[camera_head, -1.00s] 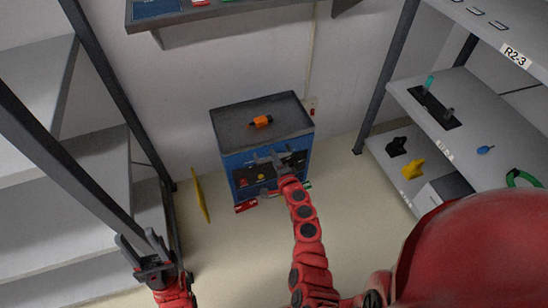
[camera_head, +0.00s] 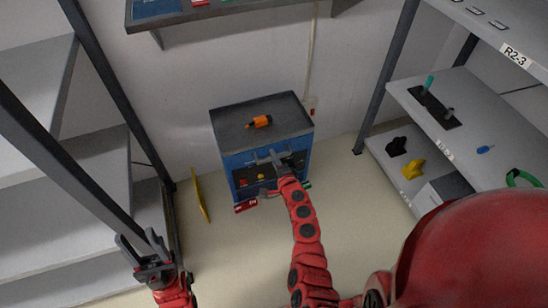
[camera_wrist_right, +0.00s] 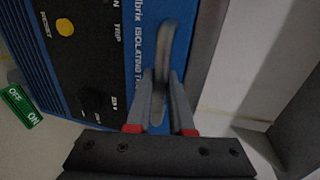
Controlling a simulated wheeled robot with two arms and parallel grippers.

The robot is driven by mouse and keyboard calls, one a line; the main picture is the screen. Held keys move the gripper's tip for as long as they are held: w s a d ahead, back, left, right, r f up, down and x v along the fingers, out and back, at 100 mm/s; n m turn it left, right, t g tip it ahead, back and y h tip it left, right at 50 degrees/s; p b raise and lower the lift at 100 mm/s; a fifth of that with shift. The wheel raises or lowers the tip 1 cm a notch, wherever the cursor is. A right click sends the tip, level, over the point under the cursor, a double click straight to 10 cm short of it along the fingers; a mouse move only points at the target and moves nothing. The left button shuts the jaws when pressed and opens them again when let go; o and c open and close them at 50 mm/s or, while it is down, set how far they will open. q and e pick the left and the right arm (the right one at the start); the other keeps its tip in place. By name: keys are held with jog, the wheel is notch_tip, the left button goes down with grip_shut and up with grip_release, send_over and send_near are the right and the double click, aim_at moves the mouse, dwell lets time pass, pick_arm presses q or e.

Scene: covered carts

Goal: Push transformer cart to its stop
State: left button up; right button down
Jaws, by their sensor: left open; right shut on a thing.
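The transformer cart (camera_head: 237,171) is a blue cabinet with a dark grey top and a black front panel, standing near the back wall. My right gripper (camera_head: 275,160) is at the cart's front. In the right wrist view its fingers (camera_wrist_right: 162,105) are shut on a grey curved handle (camera_wrist_right: 166,50). My left gripper (camera_head: 138,244) is open and empty at lower left, apart from the cart. No stop can be made out.
An orange tool (camera_head: 259,122) lies on the cart's top. Grey shelves stand at left (camera_head: 70,220) and right (camera_head: 440,120). A wall shelf (camera_head: 230,12) hangs above. The floor (camera_head: 245,255) before the cart is clear.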

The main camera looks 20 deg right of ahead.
aim_at(233, 162)
jog(key=a, duration=0.4)
jog(key=a+b, duration=0.1)
jog(key=a, duration=0.3)
jog(key=a+b, duration=0.1)
jog(key=a, duration=0.4)
jog(key=shift+s+f, duration=0.1)
jog(key=shift+s, duration=0.15)
jog(key=shift+a, duration=0.2)
jog(key=c, duration=0.8)
grip_release()
jog(key=shift+s, duration=0.1)
jog(key=shift+s, duration=0.35)
jog(key=p+v, duration=0.2)
jog(key=v, duration=1.4)
jog(key=shift+s, duration=0.3)
